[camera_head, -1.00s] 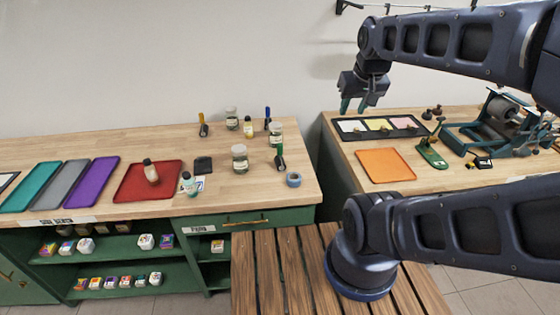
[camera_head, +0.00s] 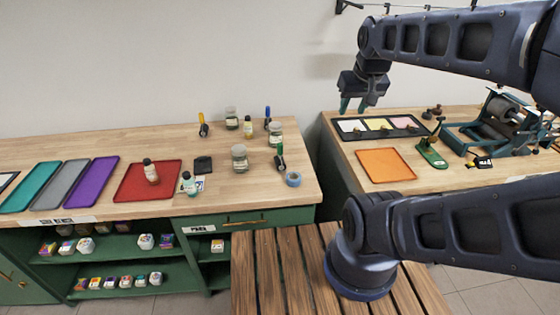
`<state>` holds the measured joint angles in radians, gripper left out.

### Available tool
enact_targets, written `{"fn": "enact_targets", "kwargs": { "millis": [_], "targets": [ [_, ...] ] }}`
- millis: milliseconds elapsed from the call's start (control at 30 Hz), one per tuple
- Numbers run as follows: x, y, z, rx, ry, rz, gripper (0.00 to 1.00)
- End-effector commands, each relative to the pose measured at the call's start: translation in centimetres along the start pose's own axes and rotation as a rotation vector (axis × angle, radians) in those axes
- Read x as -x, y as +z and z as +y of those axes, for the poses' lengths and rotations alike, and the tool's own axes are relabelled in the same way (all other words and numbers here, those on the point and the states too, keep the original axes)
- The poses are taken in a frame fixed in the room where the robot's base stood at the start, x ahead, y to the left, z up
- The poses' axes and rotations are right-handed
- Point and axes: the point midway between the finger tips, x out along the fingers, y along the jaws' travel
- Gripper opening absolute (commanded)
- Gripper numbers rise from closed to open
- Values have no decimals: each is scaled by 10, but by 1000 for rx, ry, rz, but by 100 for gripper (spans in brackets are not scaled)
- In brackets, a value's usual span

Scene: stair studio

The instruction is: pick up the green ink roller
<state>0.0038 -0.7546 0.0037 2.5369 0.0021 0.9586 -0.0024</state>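The green ink roller (camera_head: 280,157) is on the left wooden counter, near its right end, just above a blue tape roll. It shows a green handle and a dark roller end, and it is small in the view. My gripper (camera_head: 354,105) hangs in the air at the upper right, in front of the wall and near the right counter's back edge. Its two green-tipped fingers point down and are apart, with nothing between them. It is well to the right of the green roller and higher in the picture.
A blue tape roll (camera_head: 293,179), glass jars (camera_head: 240,158), a yellow roller (camera_head: 203,126) and a blue roller (camera_head: 267,117) stand near the green roller. A red tray (camera_head: 130,190) lies left. A gap separates the counters. The right counter holds an orange tray (camera_head: 385,165) and a press (camera_head: 497,120).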

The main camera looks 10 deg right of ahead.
Motion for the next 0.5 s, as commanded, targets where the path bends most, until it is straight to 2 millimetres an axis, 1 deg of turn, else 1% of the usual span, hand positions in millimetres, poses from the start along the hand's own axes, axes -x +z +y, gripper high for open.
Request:
{"fn": "enact_targets", "kwargs": {
  "millis": [333,433,500],
  "targets": [
    [0,-1,0,5,0,-1,48],
    [-3,-6,-2,34,0,-11,48],
    [-8,-14,-5,79,-1,-25,48]
  ]
}}
